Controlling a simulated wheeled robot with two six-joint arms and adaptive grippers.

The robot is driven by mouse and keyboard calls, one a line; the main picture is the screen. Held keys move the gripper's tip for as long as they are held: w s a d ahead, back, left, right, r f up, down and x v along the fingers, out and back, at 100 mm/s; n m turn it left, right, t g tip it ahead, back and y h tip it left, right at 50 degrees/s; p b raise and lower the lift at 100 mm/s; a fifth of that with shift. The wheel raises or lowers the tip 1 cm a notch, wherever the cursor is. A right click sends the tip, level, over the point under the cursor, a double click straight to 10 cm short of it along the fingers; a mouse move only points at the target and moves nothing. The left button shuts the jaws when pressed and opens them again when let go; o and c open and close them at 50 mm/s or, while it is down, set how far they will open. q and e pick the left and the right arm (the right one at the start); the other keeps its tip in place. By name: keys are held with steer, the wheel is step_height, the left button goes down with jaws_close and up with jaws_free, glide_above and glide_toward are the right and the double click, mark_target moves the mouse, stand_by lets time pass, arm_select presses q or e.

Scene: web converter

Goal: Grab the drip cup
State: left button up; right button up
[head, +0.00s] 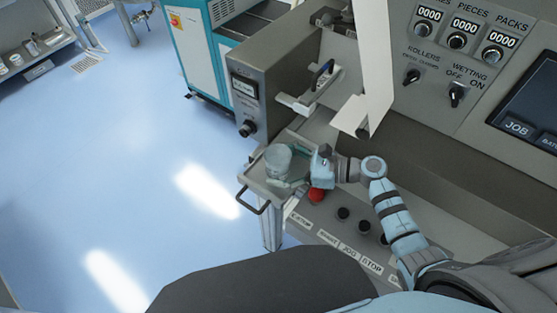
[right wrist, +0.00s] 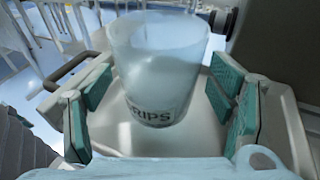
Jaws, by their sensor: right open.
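The drip cup (head: 277,159) is a clear, upright cup on a small grey tray (head: 262,186) at the machine's side. In the right wrist view the cup (right wrist: 158,65) has a label whose visible letters read "RIPS". My right gripper (head: 286,168) reaches in from the right and is open around the cup. Its green finger pads (right wrist: 160,108) stand on either side of the cup, with a visible gap on each side. My left gripper is in neither view.
The tray has a dark handle (head: 254,200) on its outer edge. A red button (head: 317,195) and several black buttons line the panel close below my right arm. A white web sheet (head: 375,65) hangs above. The blue floor (head: 130,150) at left is clear.

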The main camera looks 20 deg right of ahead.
steer(key=shift+w+a+f, duration=0.1)
steer(key=shift+a, duration=0.35)
steer(key=c, duration=1.4)
steer(key=shift+o, duration=0.2)
